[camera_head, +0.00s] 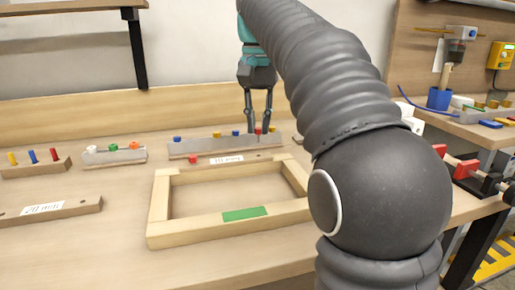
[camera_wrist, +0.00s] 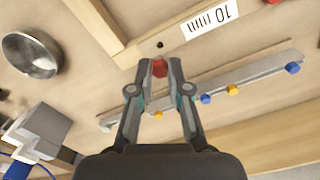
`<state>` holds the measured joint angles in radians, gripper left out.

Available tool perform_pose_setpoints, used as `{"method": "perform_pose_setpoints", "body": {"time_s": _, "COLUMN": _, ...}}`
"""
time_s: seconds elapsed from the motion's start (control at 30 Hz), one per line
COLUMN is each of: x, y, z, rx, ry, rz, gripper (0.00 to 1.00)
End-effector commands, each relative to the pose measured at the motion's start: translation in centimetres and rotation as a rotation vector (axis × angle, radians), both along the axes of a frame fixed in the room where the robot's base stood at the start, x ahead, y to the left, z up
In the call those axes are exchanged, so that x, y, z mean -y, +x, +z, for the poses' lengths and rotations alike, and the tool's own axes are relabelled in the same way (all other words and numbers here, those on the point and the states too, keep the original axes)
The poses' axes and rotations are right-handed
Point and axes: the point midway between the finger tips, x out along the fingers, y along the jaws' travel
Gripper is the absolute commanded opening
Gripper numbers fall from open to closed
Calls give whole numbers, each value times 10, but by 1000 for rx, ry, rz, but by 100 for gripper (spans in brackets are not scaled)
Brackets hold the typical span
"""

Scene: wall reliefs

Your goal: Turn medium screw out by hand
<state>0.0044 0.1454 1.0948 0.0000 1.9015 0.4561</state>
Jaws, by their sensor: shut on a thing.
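My gripper (camera_head: 259,131) is shut on a red screw (camera_wrist: 159,68), which sits between its two fingertips in the wrist view. The fingers hide most of the screw, and its shaft does not show. A wooden strip labelled 10 mm (camera_head: 244,158) lies behind the wooden frame. It carries another red screw (camera_head: 193,159) at its left end. At its other end an empty dark hole (camera_wrist: 159,44) shows just beyond the held screw in the wrist view. I cannot tell how high the held screw is above the bench.
A grey rail (camera_head: 205,146) with blue and yellow heads stands behind the strip. A wooden frame (camera_head: 160,205) with a green patch lies in front. Other screw holders (camera_head: 115,156) stand at left. A metal bowl (camera_wrist: 32,55) shows in the wrist view.

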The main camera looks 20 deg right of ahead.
Motion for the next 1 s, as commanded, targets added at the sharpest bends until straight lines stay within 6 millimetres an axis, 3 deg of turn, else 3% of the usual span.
{"method": "perform_pose_setpoints", "body": {"time_s": 0.47, "x": 0, "y": 0, "z": 2, "rx": 0, "ry": 0, "rz": 0, "gripper": 0}}
{"method": "perform_pose_setpoints", "body": {"time_s": 1.0, "x": 0, "y": 0, "z": 21, "rx": 0, "ry": 0, "rz": 0, "gripper": 0}}
